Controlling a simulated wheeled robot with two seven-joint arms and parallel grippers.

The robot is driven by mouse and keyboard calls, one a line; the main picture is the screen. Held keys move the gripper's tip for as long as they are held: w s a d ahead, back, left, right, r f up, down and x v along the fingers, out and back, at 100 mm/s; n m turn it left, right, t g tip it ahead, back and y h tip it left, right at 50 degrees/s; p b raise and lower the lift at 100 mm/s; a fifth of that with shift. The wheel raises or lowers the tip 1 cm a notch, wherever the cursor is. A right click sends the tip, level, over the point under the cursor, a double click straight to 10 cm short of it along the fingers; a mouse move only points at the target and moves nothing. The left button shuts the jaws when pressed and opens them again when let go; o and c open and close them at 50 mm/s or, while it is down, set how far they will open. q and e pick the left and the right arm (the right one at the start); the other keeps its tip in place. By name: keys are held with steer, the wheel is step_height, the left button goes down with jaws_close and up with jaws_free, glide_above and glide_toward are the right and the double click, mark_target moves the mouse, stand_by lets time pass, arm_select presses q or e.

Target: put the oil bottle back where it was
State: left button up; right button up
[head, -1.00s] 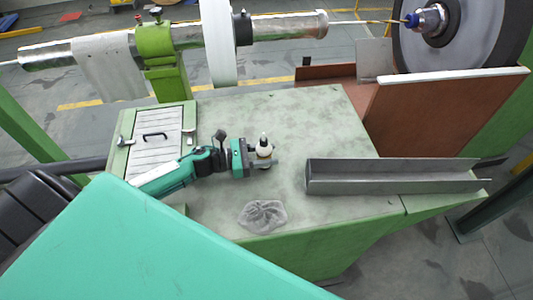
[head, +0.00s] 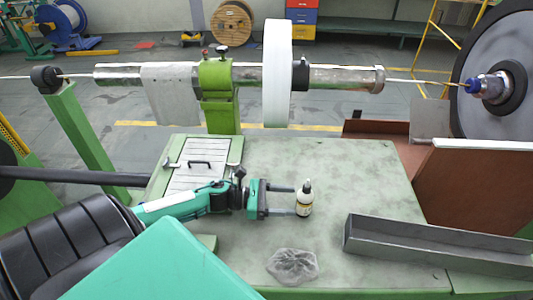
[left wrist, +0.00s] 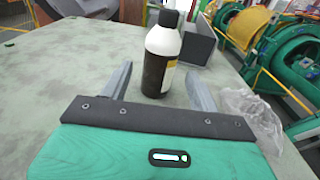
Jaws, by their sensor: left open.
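The oil bottle (head: 304,201) stands upright on the green table (head: 340,165), with a dark body, pale label and white upper part. In the left wrist view the bottle (left wrist: 161,60) shows a dark cap and stands upright at the fingertips, with a gap to the finger on each side. My left gripper (head: 296,200) is open, low over the table just left of the bottle; its two spread fingers also show in the left wrist view (left wrist: 158,80). My right gripper is not in view.
A grey metal channel (head: 440,245) lies at the table's right. A slatted panel with a handle (head: 199,163) is at the back left. A horizontal machine tube (head: 335,79) runs behind. The table's back middle is clear.

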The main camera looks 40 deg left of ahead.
arm_select(q)
steer(key=b+v, duration=0.1)
steer(key=v, duration=0.3)
steer(key=shift+f, duration=0.15)
steer(key=shift+b+v, duration=0.3)
steer(key=shift+v, duration=0.55)
steer(key=shift+r, duration=0.25)
